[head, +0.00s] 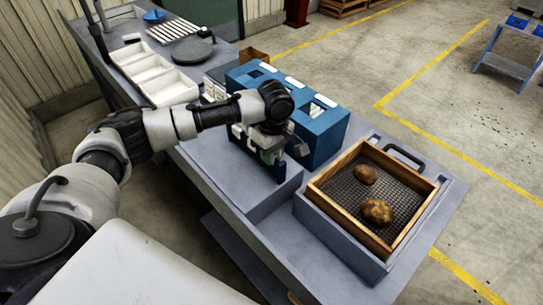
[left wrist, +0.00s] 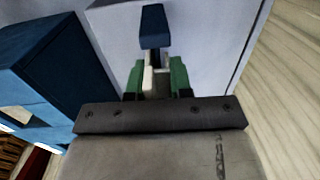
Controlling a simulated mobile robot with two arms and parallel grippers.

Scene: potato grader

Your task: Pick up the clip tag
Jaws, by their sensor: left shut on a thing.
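My left gripper (head: 268,152) is beside the near face of the blue box on the bench, above the grey surface. In the left wrist view its green fingers (left wrist: 157,80) are shut on a small pale piece, which I take to be the clip tag (left wrist: 149,78). A dark blue block (left wrist: 153,26) shows just beyond the fingertips, in line with the pale piece; I cannot tell whether the two are joined. In the head view the gripper and arm mostly hide the held piece. My right gripper is not in view.
The blue box (head: 325,133) with openings stands close to my left gripper. A wooden-framed mesh tray (head: 345,205) with two potatoes (head: 376,211) is to the right. White bins (head: 172,90) and a dark round disc (head: 192,51) are farther back on the bench.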

